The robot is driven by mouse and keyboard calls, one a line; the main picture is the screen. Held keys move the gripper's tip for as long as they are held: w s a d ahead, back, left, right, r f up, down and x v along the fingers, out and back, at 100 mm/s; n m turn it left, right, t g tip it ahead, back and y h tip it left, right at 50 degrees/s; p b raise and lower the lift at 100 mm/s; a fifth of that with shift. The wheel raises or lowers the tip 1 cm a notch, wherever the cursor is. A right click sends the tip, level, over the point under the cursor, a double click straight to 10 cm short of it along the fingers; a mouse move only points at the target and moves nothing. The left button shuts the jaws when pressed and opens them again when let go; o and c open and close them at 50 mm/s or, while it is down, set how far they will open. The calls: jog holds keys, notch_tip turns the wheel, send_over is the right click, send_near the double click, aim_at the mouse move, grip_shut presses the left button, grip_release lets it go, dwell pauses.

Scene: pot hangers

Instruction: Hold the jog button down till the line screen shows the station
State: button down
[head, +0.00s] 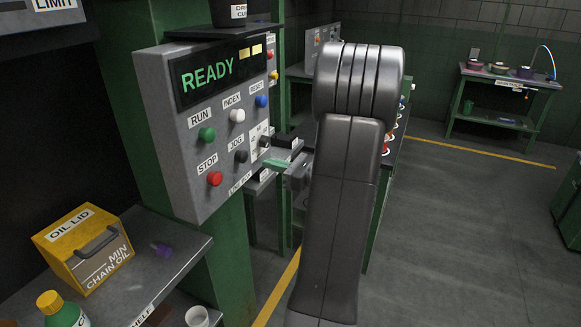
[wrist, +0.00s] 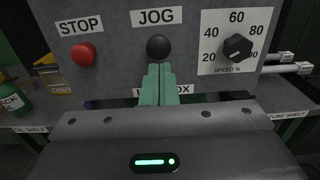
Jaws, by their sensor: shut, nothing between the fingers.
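The line screen (head: 221,72) on the grey control box reads READY in green letters. The black jog button (head: 241,157) is on the lower part of the box's face, under the JOG label. In the wrist view the jog button (wrist: 158,46) is round and fully in sight. My gripper (head: 273,164) has green fingers, shut and empty, pointing at the box from the right. In the wrist view the fingertips (wrist: 158,68) appear just below the jog button. I cannot tell whether they touch it; in the head view a gap seems to show.
The red stop button (wrist: 84,53) is left of jog and the speed knob (wrist: 237,46) is right. Green run (head: 207,134), white index (head: 238,115) and blue reset (head: 261,101) buttons sit above. A yellow oil box (head: 84,248) stands on the shelf below.

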aim_at(247, 158)
jog(key=shift+p+x, duration=0.4)
jog(key=shift+x, duration=2.2)
